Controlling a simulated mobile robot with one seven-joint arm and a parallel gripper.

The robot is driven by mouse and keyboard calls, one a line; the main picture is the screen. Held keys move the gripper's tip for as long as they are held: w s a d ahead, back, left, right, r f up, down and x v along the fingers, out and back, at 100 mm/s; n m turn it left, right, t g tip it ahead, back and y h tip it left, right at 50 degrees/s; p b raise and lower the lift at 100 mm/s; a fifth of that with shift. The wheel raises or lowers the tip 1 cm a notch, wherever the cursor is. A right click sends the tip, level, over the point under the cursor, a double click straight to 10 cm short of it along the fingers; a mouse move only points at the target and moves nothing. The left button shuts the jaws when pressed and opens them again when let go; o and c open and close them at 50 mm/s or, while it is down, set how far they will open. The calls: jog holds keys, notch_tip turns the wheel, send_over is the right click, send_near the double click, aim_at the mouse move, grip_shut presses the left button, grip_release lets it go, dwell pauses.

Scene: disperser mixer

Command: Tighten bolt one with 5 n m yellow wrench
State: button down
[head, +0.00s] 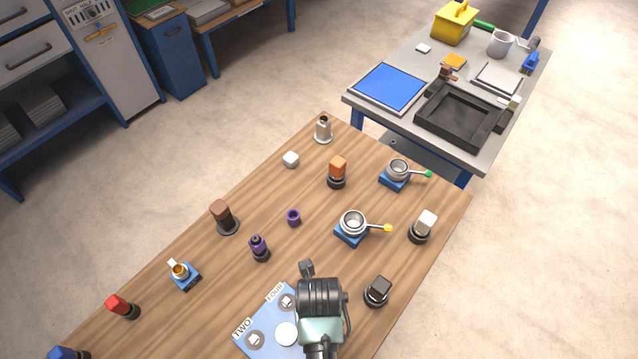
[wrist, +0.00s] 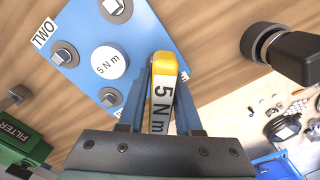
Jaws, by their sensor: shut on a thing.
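My gripper (wrist: 164,72) is shut on the yellow wrench (wrist: 163,62), whose white label reads 5 N m, in the wrist view. The wrench covers part of the blue plate (wrist: 90,30), which carries square-headed bolts and a white 5 N m disc (wrist: 110,62). One bolt (wrist: 62,55) is beside the TWO label; other bolts (wrist: 113,6) and (wrist: 110,98) show at the plate's edges. I cannot tell which is bolt one; a label by the gripper is mostly hidden. In the head view, my arm covers the plate's (head: 262,318) right side and hides the wrench.
A black-topped tool (head: 377,291) stands right of the plate, close to my arm. A purple tool (head: 259,248) stands behind it. Cups on blue bases (head: 351,236) and other tools stand farther back. Bare wood lies between them. A grey table (head: 408,50) is beyond.

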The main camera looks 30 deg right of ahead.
jog(key=shift+s+f+m, duration=0.1)
jog(key=shift+s+m, duration=0.1)
jog(key=shift+m, duration=0.1)
jog(key=shift+b, duration=0.3)
jog(key=shift+w+m, duration=0.1)
jog(key=shift+m, duration=0.3)
jog(key=c, duration=1)
grip_release()
jog(key=shift+c, duration=0.2)
jog(key=o, duration=0.5)
grip_shut()
jog(key=shift+r, duration=0.2)
